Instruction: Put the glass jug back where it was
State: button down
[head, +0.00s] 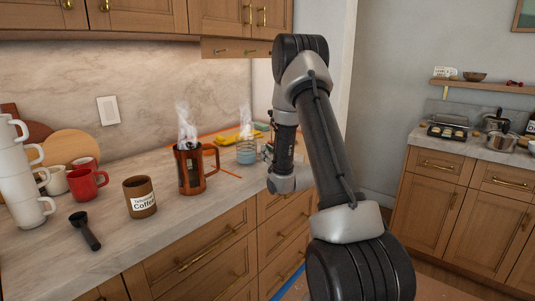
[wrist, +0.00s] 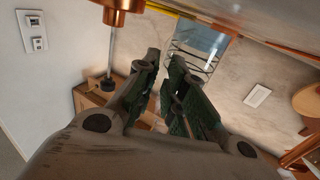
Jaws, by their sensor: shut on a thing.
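The glass jug (head: 246,153), clear and ribbed with a bluish tint, is at the far part of the counter, with steam above it. In the wrist view the jug (wrist: 200,42) shows tipped at the top, just past the fingertips. My gripper (wrist: 168,82) is shut on it, with one finger overlapping its near side. The exact contact, and whether the jug's base touches the counter, cannot be made out. In the head view my arm stands right of the jug and the fingers are not clear.
A brown French press (head: 190,168) steams left of the jug. Yellow items (head: 240,134) lie behind the jug.

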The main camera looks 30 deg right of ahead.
jog(key=shift+f, duration=0.5)
dwell(0.6)
jog(key=c, duration=1.4)
grip_release()
jog(key=shift+f, duration=0.1)
jog(key=shift+s, duration=0.1)
jog(key=s, duration=0.8)
jog(key=s+a, duration=0.1)
jog(key=s, duration=0.3)
jog(key=shift+w+f, duration=0.1)
jog(key=shift+f, duration=0.05)
